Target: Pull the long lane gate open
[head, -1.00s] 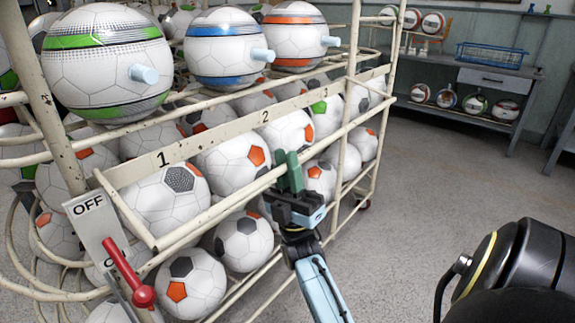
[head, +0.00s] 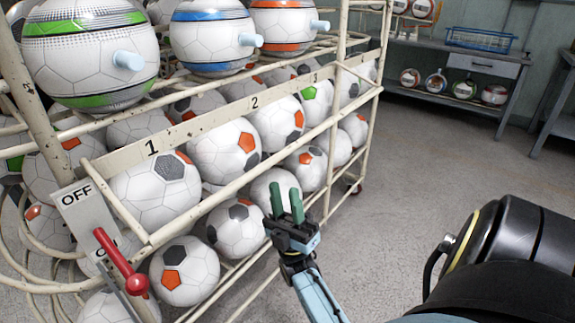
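The long lane gate looks to be the cream bar (head: 202,121) marked 1, 2 and 3, running along the rack's front, with a cream rail (head: 225,190) before and below it. White soccer balls (head: 222,148) sit behind and under the bar. My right gripper (head: 286,195), with green fingers and a pale blue wrist, points up in front of the rack. Its fingertips show just below the rail in the picture, and a gap shows between them with nothing in it. I see no contact with rail or bar; exact depth is unclear. My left gripper is out of view.
An OFF/ON plate (head: 77,198) with a red lever (head: 120,262) stands at the lower left. Large striped balls with pale blue pegs (head: 90,45) sit on top. Open grey floor (head: 440,130) lies right of the rack. A shelf bench (head: 470,75) stands behind.

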